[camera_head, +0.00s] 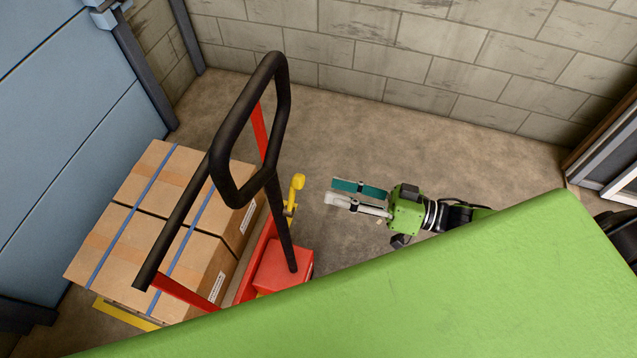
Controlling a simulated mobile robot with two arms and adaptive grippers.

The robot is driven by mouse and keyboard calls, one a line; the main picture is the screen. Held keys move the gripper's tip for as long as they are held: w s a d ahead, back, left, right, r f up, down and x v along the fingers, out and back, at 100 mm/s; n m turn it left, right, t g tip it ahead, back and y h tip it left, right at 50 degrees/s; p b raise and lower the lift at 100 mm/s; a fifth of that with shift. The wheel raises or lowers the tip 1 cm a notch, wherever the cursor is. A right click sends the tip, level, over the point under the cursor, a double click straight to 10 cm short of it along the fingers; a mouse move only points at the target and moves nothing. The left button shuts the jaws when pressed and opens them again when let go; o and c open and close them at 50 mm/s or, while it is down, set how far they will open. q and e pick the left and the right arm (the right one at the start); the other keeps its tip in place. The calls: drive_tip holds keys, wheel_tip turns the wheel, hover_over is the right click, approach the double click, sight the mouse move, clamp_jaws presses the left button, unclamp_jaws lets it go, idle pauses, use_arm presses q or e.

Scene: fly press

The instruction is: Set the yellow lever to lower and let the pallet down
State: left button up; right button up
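The yellow lever (297,183) stands up on the red pallet truck (281,268), beside the base of its black handle (225,150). Cartons (153,210) with blue straps are stacked on the truck's left side. My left gripper is not in view.
The tall handle loop rises between the cartons and the lever. Blue panels (60,110) stand at the left and a block wall (420,60) at the back. The concrete floor (370,125) behind the lever and gripper is clear. The lower part of the view is blocked.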

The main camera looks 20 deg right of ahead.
drive_tip(key=shift+v, duration=2.2)
drive_tip(key=w+d+f+m+t+h, duration=0.1)
drive_tip(key=w+d+f+h, duration=0.15)
drive_tip(key=f, duration=0.55)
drive_tip(key=w+d+f+h, duration=0.2)
drive_tip(key=d+f+h, duration=0.15)
drive_tip(key=f, duration=0.45)
drive_tip(key=s+d+f+m+g+h, duration=0.1)
drive_tip(key=s+d+f+h, duration=0.15)
drive_tip(key=f, duration=0.65)
drive_tip(key=s+d+f+g+h, duration=0.1)
drive_tip(key=s+d+f+h, duration=0.2)
drive_tip(key=f, duration=0.5)
drive_tip(key=s+a+f+g+h, duration=0.1)
drive_tip(key=s+a+f+g, duration=0.2)
drive_tip(key=s, duration=0.6)
drive_tip(key=s+a+f+g+h, duration=0.1)
drive_tip(key=s+a+f+g, duration=0.1)
drive_tip(key=s+f, duration=0.5)
drive_tip(key=s+a+f+g+h, duration=0.1)
drive_tip(key=s+a+f+g, duration=0.2)
drive_tip(key=s, duration=0.8)
wheel_tip(320, 180, down, 3)
drive_tip(key=shift+s+a+r+g, duration=0.2)
drive_tip(key=shift+s+a+g, duration=0.1)
drive_tip(key=shift+a, duration=0.2)
